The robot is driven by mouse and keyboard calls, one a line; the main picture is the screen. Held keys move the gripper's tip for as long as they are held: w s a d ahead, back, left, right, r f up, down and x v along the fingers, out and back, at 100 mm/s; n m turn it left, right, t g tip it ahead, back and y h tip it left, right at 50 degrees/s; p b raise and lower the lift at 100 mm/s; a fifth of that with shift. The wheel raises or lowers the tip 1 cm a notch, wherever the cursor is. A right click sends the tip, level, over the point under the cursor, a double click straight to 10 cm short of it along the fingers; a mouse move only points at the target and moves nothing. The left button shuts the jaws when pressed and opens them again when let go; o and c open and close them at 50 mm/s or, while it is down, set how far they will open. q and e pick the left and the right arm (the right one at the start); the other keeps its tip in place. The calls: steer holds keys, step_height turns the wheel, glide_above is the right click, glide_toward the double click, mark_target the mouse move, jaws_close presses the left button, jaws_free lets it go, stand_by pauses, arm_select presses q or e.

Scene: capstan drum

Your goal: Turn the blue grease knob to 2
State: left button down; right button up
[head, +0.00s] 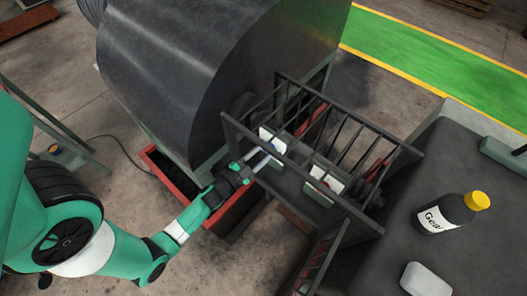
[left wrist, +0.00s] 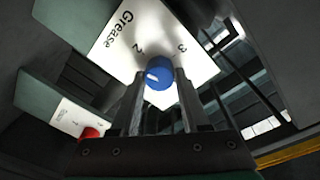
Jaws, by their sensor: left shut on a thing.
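The blue grease knob (left wrist: 159,73) sits on a white plate (left wrist: 128,38) marked "Grease", with the numbers 2 and 3 visible in the left wrist view. A white mark shows on the left part of the knob's face; I cannot tell surely which number it points to. My left gripper (left wrist: 160,84) is shut on the knob, one finger on each side. In the head view my left gripper (head: 266,158) reaches into the barred frame at the white plate (head: 272,139); the knob cannot be made out there. My right gripper is in neither view.
A red knob (left wrist: 89,133) is on a neighbouring white plate. Dark bars of the cage (head: 300,125) surround the panels. A big dark drum (head: 190,70) stands behind. A bottle with a yellow cap (head: 440,217) and a white block (head: 425,280) are on the right bench.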

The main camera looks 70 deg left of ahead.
arm_select(q)
steer(key=shift+m, duration=1.3)
steer(key=shift+c, duration=2)
jaws_free()
steer(key=shift+s, duration=0.1)
steer(key=p+v, duration=0.1)
steer(key=v, duration=1)
steer(key=shift+s+p, duration=0.2)
steer(key=shift+p, duration=0.2)
steer(key=shift+d+r, duration=0.1)
